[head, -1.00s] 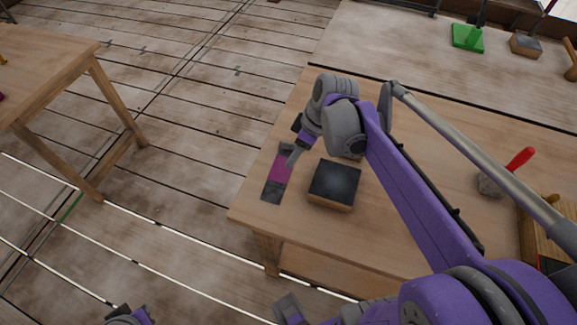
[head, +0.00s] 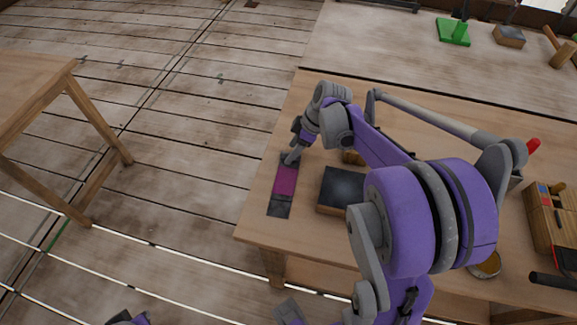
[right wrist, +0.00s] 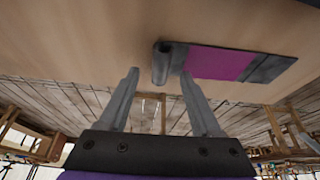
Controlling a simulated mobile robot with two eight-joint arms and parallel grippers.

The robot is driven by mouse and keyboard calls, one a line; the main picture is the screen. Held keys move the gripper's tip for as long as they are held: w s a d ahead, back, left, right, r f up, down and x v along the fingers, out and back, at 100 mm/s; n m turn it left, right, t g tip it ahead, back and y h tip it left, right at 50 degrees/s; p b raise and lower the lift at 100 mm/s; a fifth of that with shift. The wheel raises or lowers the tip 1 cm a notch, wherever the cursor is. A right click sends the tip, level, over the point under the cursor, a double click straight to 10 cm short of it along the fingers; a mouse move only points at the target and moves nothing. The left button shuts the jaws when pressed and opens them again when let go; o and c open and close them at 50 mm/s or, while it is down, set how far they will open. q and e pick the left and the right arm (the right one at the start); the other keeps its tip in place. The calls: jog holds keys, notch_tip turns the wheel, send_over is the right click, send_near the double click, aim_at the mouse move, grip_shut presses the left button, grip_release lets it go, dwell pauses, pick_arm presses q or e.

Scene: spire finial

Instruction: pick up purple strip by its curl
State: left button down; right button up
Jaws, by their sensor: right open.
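The purple strip (head: 285,182) lies flat near the left edge of the wooden table, magenta in the middle with dark grey ends. In the right wrist view the strip (right wrist: 220,63) shows its dark rolled-up curl (right wrist: 161,63) at one end. My right gripper (head: 291,158) is at the strip's far end, pointing down and partly hiding it. In the right wrist view the open fingers of this gripper (right wrist: 160,76) stand on either side of the curl's line, with nothing held between them. I cannot tell whether they touch the strip.
A dark-topped block (head: 341,188) stands close to the right of the strip. A wooden box (head: 552,218) with tools is at the table's right side. Behind lies another surface with a green tool (head: 453,32). The left table edge is close to the strip.

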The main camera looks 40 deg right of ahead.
jog(key=shift+w+a+f, duration=0.15)
jog(key=shift+f, duration=0.5)
grip_shut()
